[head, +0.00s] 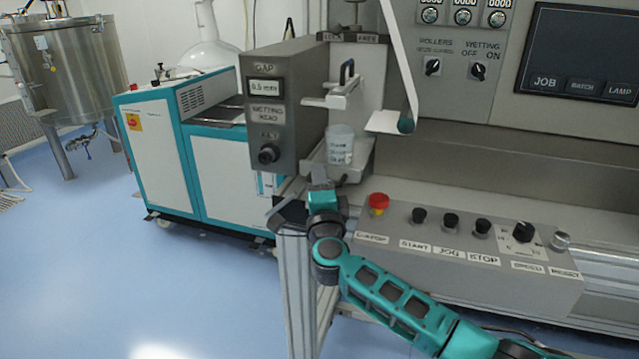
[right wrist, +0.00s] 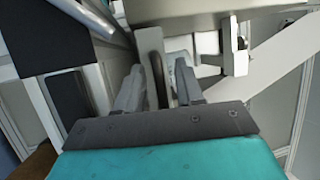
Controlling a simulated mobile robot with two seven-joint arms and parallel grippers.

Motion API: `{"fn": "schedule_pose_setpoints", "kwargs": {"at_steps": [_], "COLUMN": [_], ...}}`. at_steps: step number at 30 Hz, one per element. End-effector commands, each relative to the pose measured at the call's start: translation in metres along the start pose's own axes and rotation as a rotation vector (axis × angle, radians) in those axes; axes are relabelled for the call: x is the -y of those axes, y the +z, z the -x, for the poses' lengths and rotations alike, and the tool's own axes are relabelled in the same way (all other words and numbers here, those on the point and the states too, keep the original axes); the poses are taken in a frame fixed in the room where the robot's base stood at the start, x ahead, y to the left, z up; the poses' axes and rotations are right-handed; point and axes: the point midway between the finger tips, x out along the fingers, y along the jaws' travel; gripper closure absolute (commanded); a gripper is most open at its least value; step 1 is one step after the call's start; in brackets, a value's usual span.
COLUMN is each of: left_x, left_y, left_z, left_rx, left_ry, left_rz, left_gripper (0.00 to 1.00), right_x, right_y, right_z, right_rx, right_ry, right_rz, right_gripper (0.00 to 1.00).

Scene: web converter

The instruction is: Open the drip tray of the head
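The wetting head is a grey box (head: 283,128) with a "GAP" display and a knob, at the centre left of the head view. A small grey tray-like part (head: 358,163) sits beside its lower right, under a clear labelled cup (head: 340,146); I cannot tell for certain that it is the drip tray. My right gripper (head: 318,178) is just below the head, in front of this part. In the right wrist view its two fingers (right wrist: 158,88) are apart, with a dark curved handle-like piece (right wrist: 157,75) between them. No firm contact shows. My left gripper is out of view.
A control box (head: 465,255) with a red emergency stop (head: 378,203) lies right of my right gripper. A white and teal cabinet (head: 225,165) stands behind left. A white web strip (head: 399,60) hangs right of the cup. Blue floor is clear at lower left.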

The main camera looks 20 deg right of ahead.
Motion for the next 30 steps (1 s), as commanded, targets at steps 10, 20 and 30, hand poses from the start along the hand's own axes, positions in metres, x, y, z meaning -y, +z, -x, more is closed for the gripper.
{"fn": "schedule_pose_setpoints", "kwargs": {"at_steps": [10,20,30], "left_x": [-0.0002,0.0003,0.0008], "left_y": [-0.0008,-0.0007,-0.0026], "left_z": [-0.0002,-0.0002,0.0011], "left_rx": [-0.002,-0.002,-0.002], "left_ry": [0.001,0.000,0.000], "left_rz": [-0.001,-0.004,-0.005], "left_gripper": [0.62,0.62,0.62], "right_x": [0.0002,0.0007,0.0021], "right_y": [0.0002,0.0002,0.0014], "right_z": [0.0004,0.0003,0.0023], "right_rx": [0.000,0.000,0.001], "right_ry": [0.000,-0.001,-0.001], "right_rz": [-0.001,-0.002,-0.005], "right_gripper": [0.83,1.00,1.00]}}
